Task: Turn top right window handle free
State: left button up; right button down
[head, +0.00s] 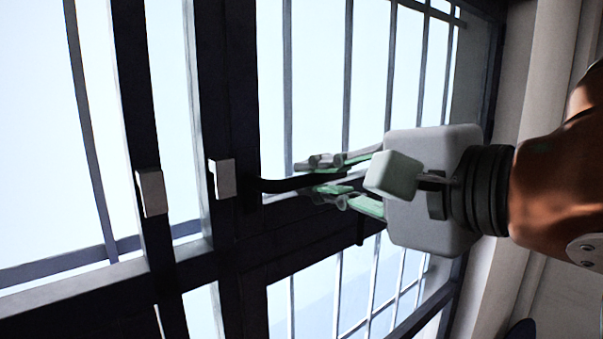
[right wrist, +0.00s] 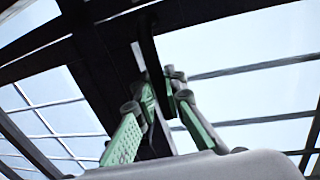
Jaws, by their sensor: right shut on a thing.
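The window handle (head: 275,185) is a black bar that sticks out to the right from the dark window frame in the head view. My right gripper (head: 318,178) comes in from the right and is shut on the handle, with green-and-grey fingers on either side of it. In the right wrist view, the dark handle (right wrist: 149,48) runs down from the frame between the fingertips (right wrist: 167,88). My left gripper is in neither view.
Dark window frame bars (head: 228,80) cross the view, with bright panes and thin vertical bars behind. Two pale blocks sit on the frame, one (head: 152,192) further left and one (head: 222,178) near the handle's base. A pale wall (head: 520,90) stands at the right.

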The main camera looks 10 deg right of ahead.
jog(key=shift+r, duration=0.15)
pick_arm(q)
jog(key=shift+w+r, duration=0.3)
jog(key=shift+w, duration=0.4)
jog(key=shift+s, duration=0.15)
pick_arm(e)
jog(key=c, duration=2)
grip_release()
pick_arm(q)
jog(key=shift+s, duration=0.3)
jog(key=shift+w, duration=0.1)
pick_arm(e)
jog(key=v, duration=1.2)
